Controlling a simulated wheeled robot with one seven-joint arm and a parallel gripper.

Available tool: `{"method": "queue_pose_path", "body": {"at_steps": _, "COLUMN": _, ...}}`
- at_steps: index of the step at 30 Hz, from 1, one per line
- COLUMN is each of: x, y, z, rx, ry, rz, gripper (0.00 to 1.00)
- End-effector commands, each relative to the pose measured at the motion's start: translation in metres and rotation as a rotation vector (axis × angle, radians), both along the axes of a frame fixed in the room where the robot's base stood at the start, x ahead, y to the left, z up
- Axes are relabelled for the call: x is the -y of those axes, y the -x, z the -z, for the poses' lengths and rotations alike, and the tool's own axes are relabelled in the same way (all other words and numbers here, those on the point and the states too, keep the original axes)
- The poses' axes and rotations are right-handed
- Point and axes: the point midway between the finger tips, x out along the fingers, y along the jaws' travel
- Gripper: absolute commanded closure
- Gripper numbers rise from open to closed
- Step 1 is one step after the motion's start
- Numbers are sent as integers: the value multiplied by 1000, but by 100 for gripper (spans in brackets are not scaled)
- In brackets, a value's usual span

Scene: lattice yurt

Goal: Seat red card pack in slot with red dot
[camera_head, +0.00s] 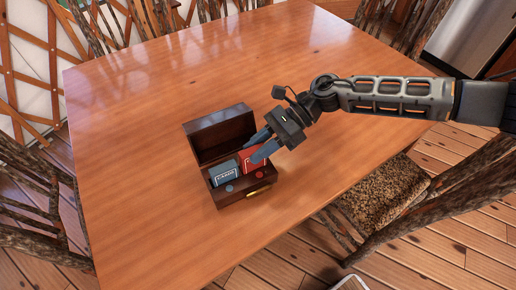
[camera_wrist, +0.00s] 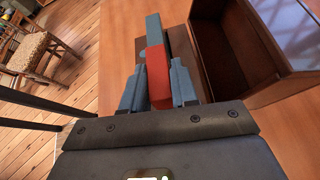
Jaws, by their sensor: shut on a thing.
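The red card pack (camera_head: 253,157) is between my gripper's blue fingers (camera_head: 259,146), which are shut on it. It is at the right compartment of an open dark wooden box (camera_head: 234,198); I cannot tell how deep it sits. The pack also shows between the fingers in the wrist view (camera_wrist: 158,76). A blue card pack (camera_head: 223,173) stands in the left compartment. On the box's front ledge, a red dot (camera_head: 258,175) is in front of the right compartment and a blue dot (camera_head: 229,188) is in front of the left one. The fingers partly hide the right compartment.
The box's raised lid (camera_head: 219,134) stands behind the packs, and it rises at the right of the wrist view (camera_wrist: 240,45). The wooden table (camera_head: 150,120) is otherwise clear around the box. A chair with a woven seat (camera_head: 380,190) is at the table's right edge.

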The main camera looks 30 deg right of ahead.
Motion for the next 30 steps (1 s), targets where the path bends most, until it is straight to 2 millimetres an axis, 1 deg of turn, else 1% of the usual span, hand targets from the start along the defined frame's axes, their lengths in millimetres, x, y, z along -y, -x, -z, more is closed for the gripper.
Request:
{"method": "queue_pose_path", "body": {"at_steps": 1, "x": -1, "y": 1, "z": 6, "rx": -6, "ry": -2, "rz": 0, "gripper": 100}}
{"method": "queue_pose_path", "body": {"at_steps": 4, "x": -1, "y": 1, "z": 13, "rx": -4, "ry": -2, "rz": -2, "gripper": 100}}
{"method": "queue_pose_path", "body": {"at_steps": 10, "x": -1, "y": 2, "z": 15, "rx": -4, "ry": -1, "rz": -4, "gripper": 100}}
{"method": "queue_pose_path", "body": {"at_steps": 11, "x": -1, "y": 2, "z": 15, "rx": -4, "ry": -1, "rz": -4, "gripper": 71}}
{"method": "queue_pose_path", "body": {"at_steps": 18, "x": 0, "y": 1, "z": 14, "rx": -2, "ry": -1, "rz": -2, "gripper": 48}}
{"method": "queue_pose_path", "body": {"at_steps": 19, "x": 0, "y": 1, "z": 14, "rx": -2, "ry": -1, "rz": -2, "gripper": 46}}
{"method": "queue_pose_path", "body": {"at_steps": 26, "x": 0, "y": 1, "z": 14, "rx": -2, "ry": 0, "rz": -1, "gripper": 46}}
{"method": "queue_pose_path", "body": {"at_steps": 30, "x": 9, "y": 1, "z": 11, "rx": 0, "ry": 0, "rz": 1, "gripper": 46}}
